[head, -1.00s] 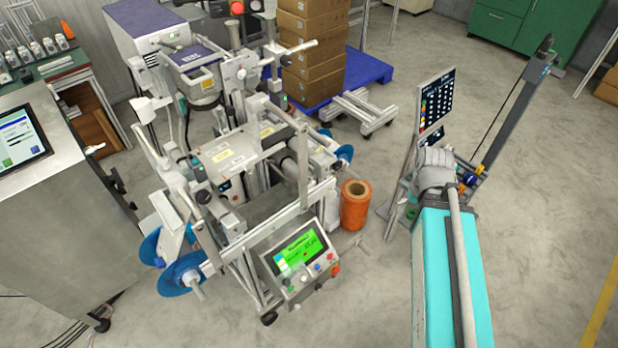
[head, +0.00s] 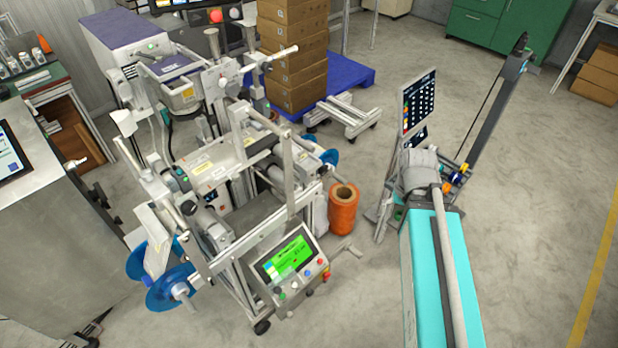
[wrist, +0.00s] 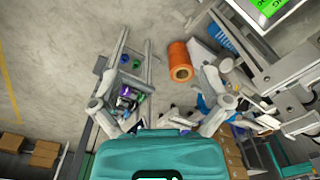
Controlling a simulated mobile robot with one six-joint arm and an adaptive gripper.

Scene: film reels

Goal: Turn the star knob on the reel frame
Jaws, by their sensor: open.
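The reel frame appears to be the grey metal machine (head: 290,180) in the middle of the head view, with blue reels (head: 172,288) low on its left side and another blue disc (head: 330,157) on its right. I cannot single out the star knob on it; the small fittings are too fine to tell apart. In the wrist view my gripper (wrist: 160,108) has its two grey fingers spread wide and nothing between them. The machine's edge and green screen (wrist: 268,6) show at that view's upper right, apart from the fingers.
An orange spool (head: 343,208) stands on the floor beside the machine, also in the wrist view (wrist: 180,62). A stand with a dark board (head: 418,105) is at right. Boxes (head: 293,55) sit on a blue pallet (head: 350,72) behind. Open floor (head: 535,190) lies right.

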